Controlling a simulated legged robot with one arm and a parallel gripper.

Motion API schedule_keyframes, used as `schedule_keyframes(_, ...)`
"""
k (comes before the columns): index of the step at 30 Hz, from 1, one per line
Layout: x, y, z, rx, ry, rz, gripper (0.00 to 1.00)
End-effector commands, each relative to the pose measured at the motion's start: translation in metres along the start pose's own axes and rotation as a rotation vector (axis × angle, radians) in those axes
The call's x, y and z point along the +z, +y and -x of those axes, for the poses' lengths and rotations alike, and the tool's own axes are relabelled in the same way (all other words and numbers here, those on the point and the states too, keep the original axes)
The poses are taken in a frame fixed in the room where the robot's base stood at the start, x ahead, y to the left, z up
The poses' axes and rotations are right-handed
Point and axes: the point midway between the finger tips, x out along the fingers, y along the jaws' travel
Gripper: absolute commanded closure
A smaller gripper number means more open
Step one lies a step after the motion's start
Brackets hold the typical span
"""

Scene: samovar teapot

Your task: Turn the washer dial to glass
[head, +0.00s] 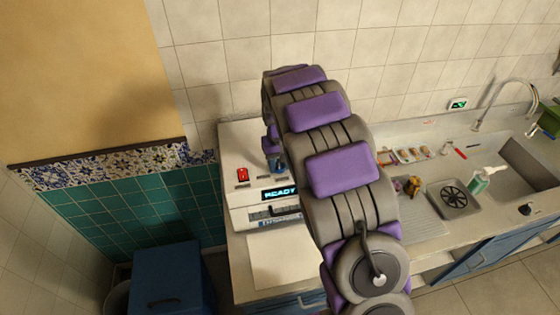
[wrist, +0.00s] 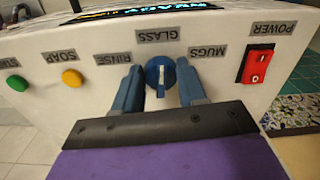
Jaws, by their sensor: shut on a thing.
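The washer (head: 250,222) is a white box with a lit READY display. In the wrist view, the dial (wrist: 160,80) is a round blue knob with a white pointer line. The line stands about in line with the GLASS label (wrist: 157,35); the RINSE label (wrist: 113,59) and MUGS label (wrist: 207,52) lie to either side. My gripper (wrist: 160,68) has one blue finger on each side of the dial and is shut on it. In the head view my gripper (head: 276,164) is small on the panel and the dial cannot be made out.
A red power switch (wrist: 257,65) sits right of the dial in the wrist view. A yellow button (wrist: 72,78) and a green button (wrist: 17,83) are to the left. In the head view, a counter with a sink (head: 535,165) and small items lies to the right.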

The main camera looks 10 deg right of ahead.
Motion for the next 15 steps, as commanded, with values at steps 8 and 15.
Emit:
schedule_keyframes(8,-0.0028,-0.0007,0.0017,0.0,0.01,-0.087,0.9)
schedule_keyframes(15,-0.0029,-0.0007,0.0014,0.0,0.01,-0.105,0.9)
